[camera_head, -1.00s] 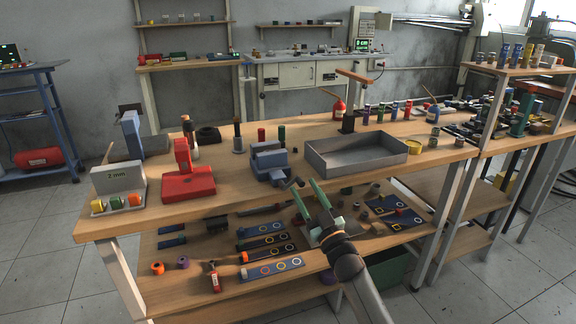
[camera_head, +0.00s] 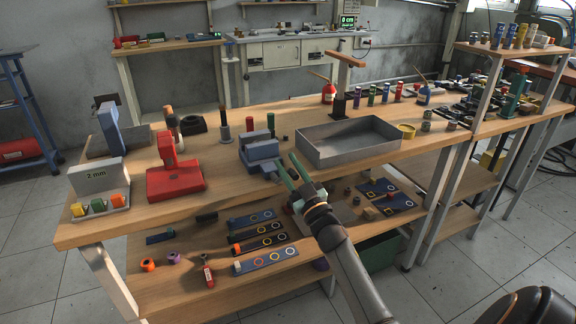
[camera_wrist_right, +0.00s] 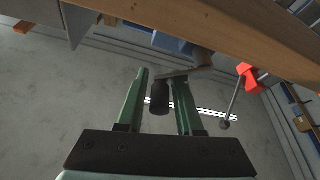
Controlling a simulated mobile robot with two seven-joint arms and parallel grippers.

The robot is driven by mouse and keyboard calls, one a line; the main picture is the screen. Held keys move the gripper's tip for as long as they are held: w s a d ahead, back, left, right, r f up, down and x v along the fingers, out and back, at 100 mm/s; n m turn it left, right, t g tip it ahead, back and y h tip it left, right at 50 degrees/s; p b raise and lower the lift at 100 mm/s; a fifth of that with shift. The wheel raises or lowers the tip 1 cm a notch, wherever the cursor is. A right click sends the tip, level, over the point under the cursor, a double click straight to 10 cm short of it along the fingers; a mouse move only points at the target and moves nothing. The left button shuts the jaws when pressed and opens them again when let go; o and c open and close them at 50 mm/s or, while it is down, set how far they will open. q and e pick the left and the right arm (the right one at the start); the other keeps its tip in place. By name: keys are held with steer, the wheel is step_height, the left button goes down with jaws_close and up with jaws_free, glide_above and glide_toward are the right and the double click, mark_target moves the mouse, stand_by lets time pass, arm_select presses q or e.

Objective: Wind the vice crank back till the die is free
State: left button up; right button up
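The blue-grey vice (camera_head: 262,152) stands on the bench near its front edge. Its crank shows in the right wrist view as a grey arm (camera_wrist_right: 190,72) ending in a dark cylindrical grip (camera_wrist_right: 160,97). My right gripper (camera_head: 288,161) is at the front right of the vice, by the crank. In the right wrist view its green fingers (camera_wrist_right: 160,88) are open, one on each side of the dark grip, with gaps visible. I cannot make out the die; the vice jaws are too small to see into. My left gripper is not in view.
A grey metal tray (camera_head: 345,150) stands right of the vice. A red press (camera_head: 175,182) and a "2 mm" block (camera_head: 97,176) stand to the left. The lower shelf holds blue strips with rings (camera_head: 265,260). Bare bench top lies between press and vice.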

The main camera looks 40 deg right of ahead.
jaws_close()
steer(key=shift+a+n+y, duration=0.15)
steer(key=shift+n+y, duration=0.25)
stand_by(0.6)
